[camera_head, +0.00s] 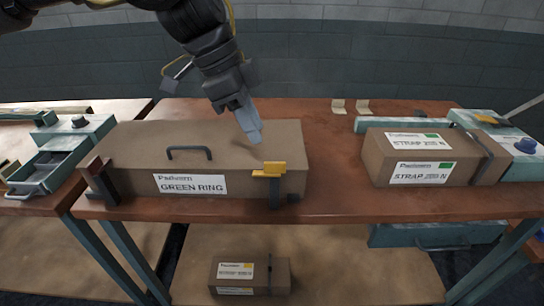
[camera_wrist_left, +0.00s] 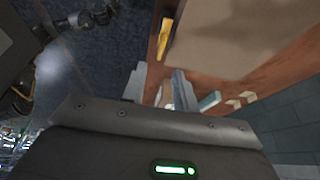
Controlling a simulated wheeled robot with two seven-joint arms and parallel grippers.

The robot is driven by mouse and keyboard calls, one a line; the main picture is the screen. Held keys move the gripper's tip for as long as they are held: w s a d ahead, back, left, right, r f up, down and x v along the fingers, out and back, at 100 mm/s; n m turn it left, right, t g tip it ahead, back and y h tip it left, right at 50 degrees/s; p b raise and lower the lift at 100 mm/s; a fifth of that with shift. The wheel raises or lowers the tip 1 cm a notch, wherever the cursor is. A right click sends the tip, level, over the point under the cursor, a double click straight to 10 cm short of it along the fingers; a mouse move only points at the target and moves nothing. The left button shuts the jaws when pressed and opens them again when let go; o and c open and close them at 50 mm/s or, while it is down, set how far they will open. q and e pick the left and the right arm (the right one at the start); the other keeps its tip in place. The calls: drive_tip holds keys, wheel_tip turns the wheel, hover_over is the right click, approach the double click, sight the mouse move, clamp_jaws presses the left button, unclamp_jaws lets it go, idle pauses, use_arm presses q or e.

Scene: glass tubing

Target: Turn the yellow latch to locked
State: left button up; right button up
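The yellow latch (camera_head: 270,169) sits at the front right of a brown box (camera_head: 230,150) labelled GREEN RING, above a dark bracket (camera_head: 275,193). Its bar lies roughly level along the box's front edge. It also shows as a yellow strip in the left wrist view (camera_wrist_left: 166,36). My left gripper (camera_head: 256,137) points down over the box lid, just behind and above the latch, apparently apart from it. In the left wrist view its two fingers (camera_wrist_left: 160,88) stand apart with nothing between them. My right gripper is not in view.
The lid has a dark handle (camera_head: 189,152); a dark clamp (camera_head: 100,182) stands at the box's left end. A STRAP box (camera_head: 375,160) and teal equipment (camera_head: 520,165) stand at right. The red-brown tabletop (camera_head: 335,180) between the boxes is clear.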

sight(273, 163)
use_arm(q)
drive_tip(key=x, duration=0.9)
drive_tip(key=shift+w, duration=0.15)
drive_tip(key=shift+c, duration=0.3)
clamp_jaws()
